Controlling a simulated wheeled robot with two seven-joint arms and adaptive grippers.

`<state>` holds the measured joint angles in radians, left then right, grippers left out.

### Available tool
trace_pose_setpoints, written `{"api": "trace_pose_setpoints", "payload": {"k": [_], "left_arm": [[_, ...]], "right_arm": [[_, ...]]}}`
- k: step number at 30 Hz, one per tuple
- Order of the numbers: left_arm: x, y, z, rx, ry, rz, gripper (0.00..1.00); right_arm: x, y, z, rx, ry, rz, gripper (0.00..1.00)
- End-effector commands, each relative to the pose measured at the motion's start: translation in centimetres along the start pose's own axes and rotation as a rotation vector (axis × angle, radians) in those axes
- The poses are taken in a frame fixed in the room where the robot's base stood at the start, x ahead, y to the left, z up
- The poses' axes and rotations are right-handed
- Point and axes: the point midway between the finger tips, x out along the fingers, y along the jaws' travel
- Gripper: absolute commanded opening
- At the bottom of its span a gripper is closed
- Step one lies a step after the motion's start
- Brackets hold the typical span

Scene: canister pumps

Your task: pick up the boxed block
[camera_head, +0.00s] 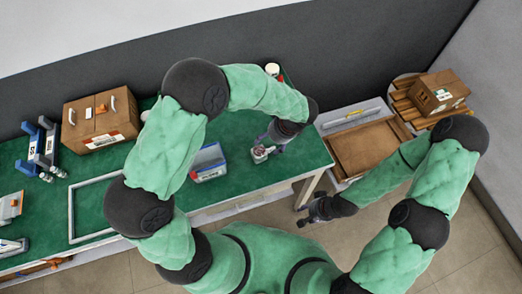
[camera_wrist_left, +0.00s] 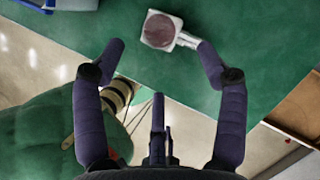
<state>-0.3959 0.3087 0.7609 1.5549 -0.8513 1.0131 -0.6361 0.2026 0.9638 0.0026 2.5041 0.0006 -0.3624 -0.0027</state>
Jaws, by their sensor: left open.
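A small white, square-edged piece with a round reddish-brown top (camera_wrist_left: 160,30) lies on the green table, with a short metal part at its side. It also shows in the head view (camera_head: 260,153). I cannot tell for sure that it is the boxed block. My left gripper (camera_head: 271,146) is over the table right beside it. In the left wrist view my left gripper (camera_wrist_left: 160,52) is open, with the piece just beyond and between its fingertips. The right fingertip is close to the metal part. My right gripper (camera_head: 303,214) hangs off the table's front edge, small and dark, apart from any object.
A blue-and-white bin (camera_head: 208,163) stands left of the piece. A cardboard box (camera_head: 101,119), blue stands (camera_head: 40,148) and a white frame (camera_head: 72,215) are further left. Right of the table are a wooden tray (camera_head: 366,150) and another box (camera_head: 438,92).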

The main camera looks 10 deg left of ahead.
Motion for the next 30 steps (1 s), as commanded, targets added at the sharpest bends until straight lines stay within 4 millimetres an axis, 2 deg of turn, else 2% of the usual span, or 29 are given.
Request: {"api": "trace_pose_setpoints", "payload": {"k": [3,11,20,28,29,30], "left_arm": [[2.0,0.0,0.0,-0.001,0.0,0.002,0.73],[3.7,0.1,0.0,-0.001,0.001,0.0,0.73],[7.7,0.4,-0.1,-0.002,0.001,0.003,0.73],[8.1,0.3,-0.1,-0.001,0.002,0.0,0.73],[8.1,0.3,-0.1,-0.001,0.002,0.0,0.67],[8.1,0.3,0.0,-0.001,0.002,0.0,0.56]], "right_arm": [[0.5,0.2,0.0,0.0,0.0,0.0,0.4],[0.7,0.3,-0.1,0.0,0.001,0.0,0.4],[1.7,0.6,-0.1,0.0,0.001,0.0,0.4],[1.6,0.6,-0.1,0.0,0.001,0.0,0.4],[1.6,0.6,-0.1,0.0,0.001,0.0,0.4],[1.6,0.6,-0.1,0.0,0.001,0.0,0.4]]}}
